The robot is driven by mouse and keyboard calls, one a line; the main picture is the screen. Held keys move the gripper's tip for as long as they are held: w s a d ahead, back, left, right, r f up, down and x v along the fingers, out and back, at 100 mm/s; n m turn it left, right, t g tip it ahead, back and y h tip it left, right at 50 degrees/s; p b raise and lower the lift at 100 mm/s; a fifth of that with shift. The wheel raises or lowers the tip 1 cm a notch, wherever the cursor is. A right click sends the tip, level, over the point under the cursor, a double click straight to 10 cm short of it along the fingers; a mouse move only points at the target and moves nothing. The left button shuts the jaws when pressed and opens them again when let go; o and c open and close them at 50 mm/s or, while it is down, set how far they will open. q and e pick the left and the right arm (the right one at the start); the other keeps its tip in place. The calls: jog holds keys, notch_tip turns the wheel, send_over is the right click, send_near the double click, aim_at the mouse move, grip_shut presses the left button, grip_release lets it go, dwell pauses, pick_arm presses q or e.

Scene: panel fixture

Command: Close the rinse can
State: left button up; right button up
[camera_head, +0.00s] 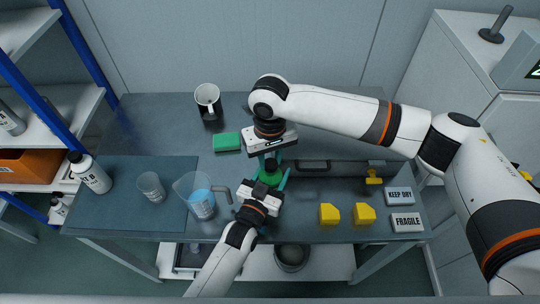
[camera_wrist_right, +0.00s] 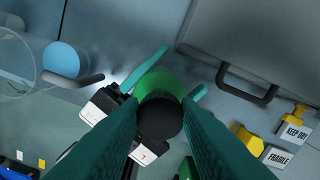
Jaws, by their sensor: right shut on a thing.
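The rinse can shows as a green can (camera_head: 266,177) with a black cap (camera_wrist_right: 160,117), standing near the middle of the table. My right gripper (camera_head: 270,160) comes down over it from above. In the right wrist view its dark teal fingers are shut on the black cap, at the top of the can. How far the cap sits down on the can is hidden. My left gripper (camera_head: 270,180) reaches in low from the front, with one teal finger on each side of the green body (camera_wrist_right: 162,82). Whether those fingers press on the can is unclear.
A beaker of blue liquid (camera_head: 201,203) and a smaller beaker (camera_head: 151,186) stand left of the can. A grey bent tube (camera_head: 222,192) lies close by. Yellow blocks (camera_head: 329,214) sit right.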

jog(key=shift+f, duration=0.55)
jog(key=m, duration=0.4)
jog(key=shift+s+m, duration=0.1)
jog(key=shift+m, duration=1.5)
jog(key=m, duration=0.5)
jog(key=shift+d+f+m, duration=0.1)
jog(key=shift+d+m, duration=0.05)
jog(key=shift+m, duration=0.15)
jog(key=m, duration=0.5)
jog(key=shift+s+m, duration=0.15)
jog(key=shift+m, duration=0.25)
jog(key=m, duration=0.2)
jog(key=shift+m, duration=0.4)
jog(key=m, duration=0.4)
jog(key=shift+d+m, duration=0.1)
jog(key=shift+m, duration=0.2)
